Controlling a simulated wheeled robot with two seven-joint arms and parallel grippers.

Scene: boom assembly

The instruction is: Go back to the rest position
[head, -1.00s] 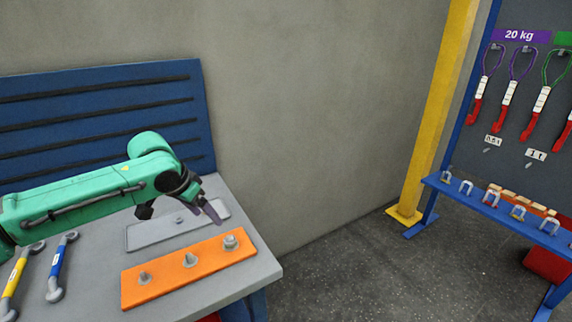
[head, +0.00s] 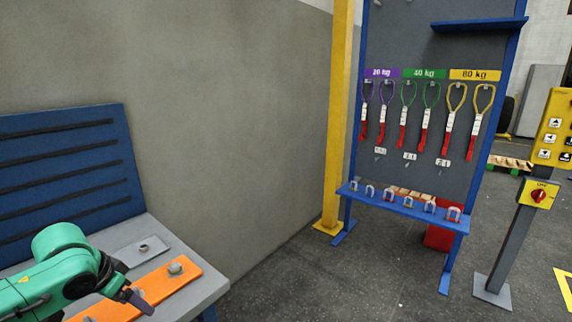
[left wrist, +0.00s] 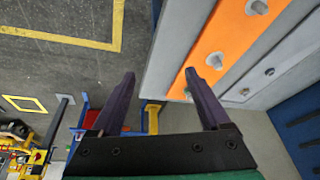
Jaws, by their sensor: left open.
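My left gripper (head: 134,296) is at the lower left of the head view, over the right end of the workbench. In the left wrist view its two dark fingers (left wrist: 160,82) are spread apart with nothing between them. An orange plate (head: 158,283) with grey studs lies on the bench beneath the gripper, and it also shows in the left wrist view (left wrist: 236,50). The right gripper is not in either view.
The grey workbench (head: 209,286) has a blue slatted back panel (head: 60,165) and a grey plate (head: 128,252). A yellow post (head: 337,120), a blue rack (head: 400,207) with hanging slings and shackles, and a yellow control panel (head: 540,193) stand to the right. Open floor (head: 330,285) lies between.

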